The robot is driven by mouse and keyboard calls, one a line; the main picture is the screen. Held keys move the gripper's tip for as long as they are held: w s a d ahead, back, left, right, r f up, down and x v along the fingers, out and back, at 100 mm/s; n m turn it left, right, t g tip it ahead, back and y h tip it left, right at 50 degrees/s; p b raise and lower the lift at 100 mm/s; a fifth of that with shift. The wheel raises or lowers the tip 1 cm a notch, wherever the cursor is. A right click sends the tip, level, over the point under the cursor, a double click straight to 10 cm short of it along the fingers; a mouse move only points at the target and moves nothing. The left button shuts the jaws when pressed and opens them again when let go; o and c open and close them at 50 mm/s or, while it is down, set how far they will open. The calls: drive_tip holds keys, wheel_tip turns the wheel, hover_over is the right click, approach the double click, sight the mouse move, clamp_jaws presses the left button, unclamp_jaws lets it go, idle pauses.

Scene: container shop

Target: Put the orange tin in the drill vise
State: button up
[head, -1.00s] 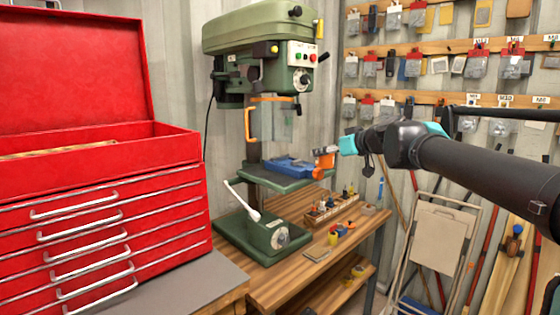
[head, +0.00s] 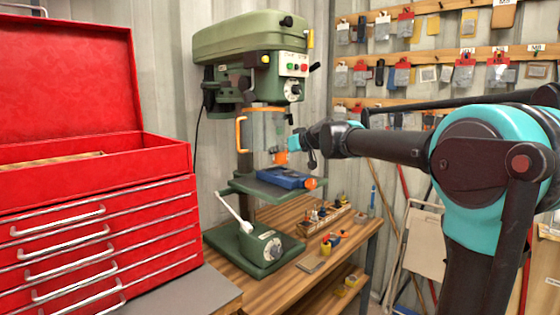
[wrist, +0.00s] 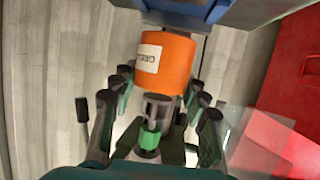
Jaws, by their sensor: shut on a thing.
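My gripper (head: 288,147) is shut on the orange tin, beside the drill press's clear guard. The orange tin (head: 281,157) shows small in the head view, partly hidden by my gripper. In the wrist view, the orange tin (wrist: 165,64) with its white label sits between the fingertips of my gripper (wrist: 157,85). The blue drill vise (head: 283,178) lies on the drill press table, just below the tin, with an orange knob at its right end. Its blue edge (wrist: 190,8) shows at the top of the wrist view. The vise's jaw gap is hard to make out.
The green drill press (head: 250,42) stands on a wooden bench. A clear guard with an orange frame (head: 241,134) hangs around its spindle. A red tool chest (head: 95,215) is at the left. A small wooden rack (head: 325,216) and loose items lie on the bench.

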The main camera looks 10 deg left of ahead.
sight(284, 158)
drive_tip(key=shift+w+a, duration=0.15)
drive_tip(key=shift+f, duration=1.75)
drive_tip(key=o, duration=1.4)
drive_tip(key=shift+f, duration=0.1)
drive_tip(key=shift+c, duration=0.2)
drive_tip(key=v, duration=1.2)
